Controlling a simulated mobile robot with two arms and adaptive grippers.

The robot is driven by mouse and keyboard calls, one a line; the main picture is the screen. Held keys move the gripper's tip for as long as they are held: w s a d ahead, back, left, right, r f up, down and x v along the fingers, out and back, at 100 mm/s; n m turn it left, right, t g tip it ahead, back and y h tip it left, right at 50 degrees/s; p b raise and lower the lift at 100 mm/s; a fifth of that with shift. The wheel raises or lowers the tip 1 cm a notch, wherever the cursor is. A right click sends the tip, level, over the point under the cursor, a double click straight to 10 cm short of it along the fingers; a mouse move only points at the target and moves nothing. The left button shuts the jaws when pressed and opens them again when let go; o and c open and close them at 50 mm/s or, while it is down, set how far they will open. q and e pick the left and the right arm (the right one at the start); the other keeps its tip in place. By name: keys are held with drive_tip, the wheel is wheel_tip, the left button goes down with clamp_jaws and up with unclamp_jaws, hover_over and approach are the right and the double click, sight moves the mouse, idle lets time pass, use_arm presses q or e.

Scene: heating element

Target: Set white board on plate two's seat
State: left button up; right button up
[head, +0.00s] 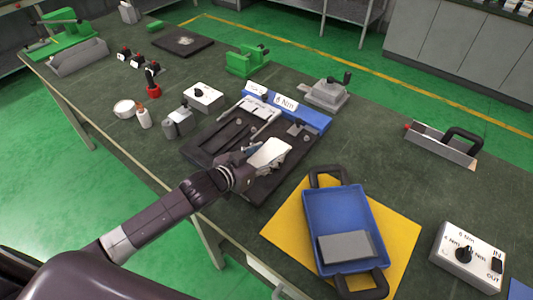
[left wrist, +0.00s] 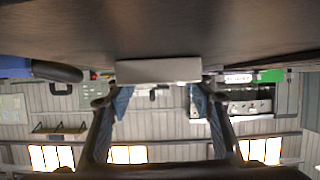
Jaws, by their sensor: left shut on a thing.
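The white board (head: 269,152) is in my left gripper (head: 250,157), above the right part of a dark fixture (head: 222,134) on the workbench. It is a pale, flat piece and looks slightly tilted. In the left wrist view, the board (left wrist: 158,70) shows edge-on between the fingers of my left gripper (left wrist: 160,100), close to a dark surface. I cannot tell whether it touches the fixture. Which part is plate two's seat is not clear, as the gripper and board hide some of it. My right gripper is not in view.
A blue tray (head: 325,205) holding a grey block (head: 346,247) lies on a yellow mat (head: 284,226) to the right. A blue "6 Nm" block (head: 310,115) stands behind the fixture. A control box (head: 467,257) is at the right. Small bottles (head: 143,118) stand left.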

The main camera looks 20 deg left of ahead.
use_arm(q)
drive_tip(key=o, duration=1.2)
drive_tip(key=shift+c, duration=0.2)
drive_tip(key=b+v, duration=0.1)
drive_tip(key=v, duration=0.9)
drive_tip(key=shift+s+a, duration=0.1)
drive_tip(key=shift+v, duration=0.95)
drive_tip(key=shift+r, duration=0.1)
